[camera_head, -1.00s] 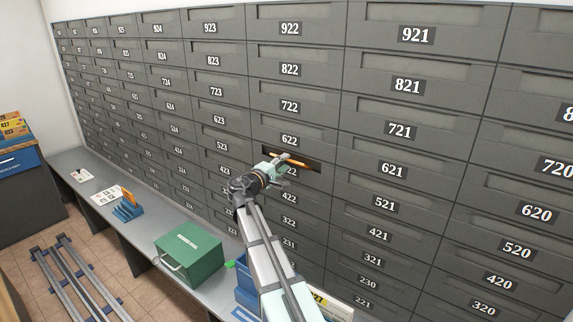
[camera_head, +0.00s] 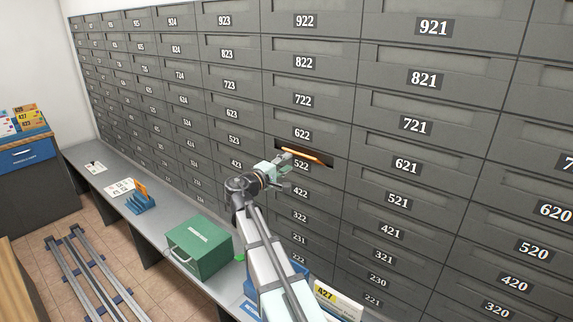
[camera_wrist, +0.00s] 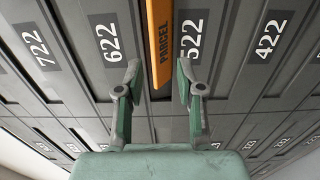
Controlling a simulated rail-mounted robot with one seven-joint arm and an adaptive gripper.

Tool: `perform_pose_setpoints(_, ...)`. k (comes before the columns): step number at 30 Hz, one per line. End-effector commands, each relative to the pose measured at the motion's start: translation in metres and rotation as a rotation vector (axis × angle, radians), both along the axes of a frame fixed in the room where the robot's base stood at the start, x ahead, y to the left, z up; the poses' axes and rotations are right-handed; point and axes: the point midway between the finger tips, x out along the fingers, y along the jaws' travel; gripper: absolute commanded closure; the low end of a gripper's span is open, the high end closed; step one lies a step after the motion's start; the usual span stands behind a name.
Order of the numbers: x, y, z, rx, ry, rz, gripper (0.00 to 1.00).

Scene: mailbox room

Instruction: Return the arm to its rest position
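An orange parcel (camera_head: 301,156) lies in the open slot between the labels 622 and 522, with its edge showing. In the wrist view, the parcel (camera_wrist: 159,45), marked PARCEL, runs along the space between my fingers. My gripper (camera_head: 284,166) is just in front of that slot, left of and below the parcel. In the wrist view, the two fingers of my gripper (camera_wrist: 159,76) are spread, with a gap on each side of the parcel. They hold nothing.
The wall of grey numbered mailboxes (camera_head: 433,75) stands close ahead of my gripper. Below it runs a grey counter (camera_head: 165,222) with a green box (camera_head: 200,247) and a blue holder (camera_head: 141,203). Rails (camera_head: 88,262) lie on the floor at left.

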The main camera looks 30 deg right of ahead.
Motion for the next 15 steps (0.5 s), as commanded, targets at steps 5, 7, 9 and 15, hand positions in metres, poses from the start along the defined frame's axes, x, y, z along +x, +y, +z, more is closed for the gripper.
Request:
perform_pose_setpoints(5,0.0002,-0.0001,0.0,0.0,0.0,0.0,0.63)
perform_pose_setpoints(7,0.0001,-0.0003,0.0,0.0,0.0,0.0,0.63)
perform_pose_setpoints(9,0.0002,-0.0002,0.0,0.0,0.0,0.0,0.63)
perform_pose_setpoints(15,0.0002,-0.0002,-0.0001,0.0,0.0,0.0,1.0)
